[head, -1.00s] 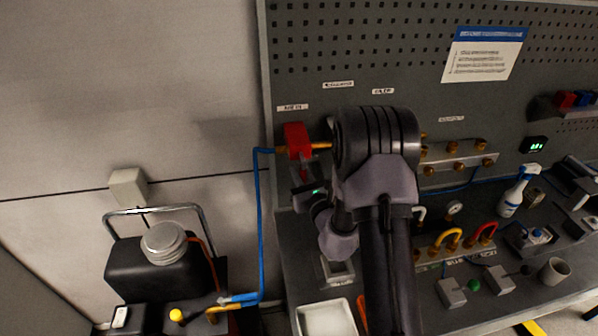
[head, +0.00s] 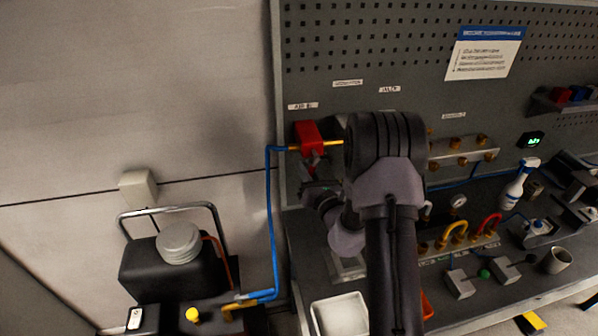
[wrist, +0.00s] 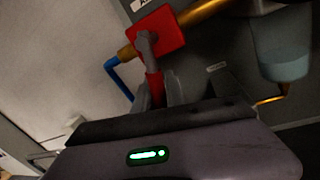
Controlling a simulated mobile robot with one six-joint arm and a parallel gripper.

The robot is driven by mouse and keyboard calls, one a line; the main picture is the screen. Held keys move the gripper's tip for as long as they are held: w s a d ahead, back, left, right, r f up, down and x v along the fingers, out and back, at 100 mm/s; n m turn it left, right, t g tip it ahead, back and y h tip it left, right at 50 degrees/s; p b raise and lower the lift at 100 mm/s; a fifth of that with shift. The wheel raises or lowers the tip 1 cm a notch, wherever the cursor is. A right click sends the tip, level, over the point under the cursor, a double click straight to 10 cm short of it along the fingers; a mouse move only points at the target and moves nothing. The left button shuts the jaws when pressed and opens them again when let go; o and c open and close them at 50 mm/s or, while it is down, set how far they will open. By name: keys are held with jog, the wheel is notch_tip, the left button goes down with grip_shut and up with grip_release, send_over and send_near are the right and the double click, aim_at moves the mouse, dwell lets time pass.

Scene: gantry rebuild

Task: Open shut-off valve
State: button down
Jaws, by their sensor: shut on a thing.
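The shut-off valve is a red block (head: 308,134) on a brass pipe at the left edge of the pegboard. It also shows at the top of the wrist view (wrist: 160,30). Its lever has a grey hub and a red grip (wrist: 154,86), pointing down from the block toward my gripper. My gripper (wrist: 156,92) is shut on the red grip, one finger on each side. In the head view my gripper (head: 314,182) is just below the valve, partly hidden by my wrist. The lower end of the lever is hidden.
A blue hose (head: 270,220) runs down from the valve's left side to a black tank unit (head: 160,262). A white tray (head: 340,316) lies below my gripper. Brass fittings (head: 463,157) and coloured hose loops (head: 455,232) stand to the right of my arm.

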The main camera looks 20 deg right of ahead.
jog(key=shift+w+a+r+m+t+p, duration=0.1)
jog(key=shift+a+r+m+t+p, duration=0.15)
jog(key=shift+m, duration=0.5)
jog(key=shift+w+a+r+m, duration=0.15)
jog(key=shift+a+m, duration=0.2)
jog(key=shift+m, duration=0.35)
jog(key=shift+s+a+r+m+t+p, duration=0.1)
jog(key=shift+a+r+m+t+p, duration=0.15)
jog(key=shift+m, duration=0.5)
jog(key=shift+a, duration=0.1)
jog(key=c, duration=1.4)
grip_release()
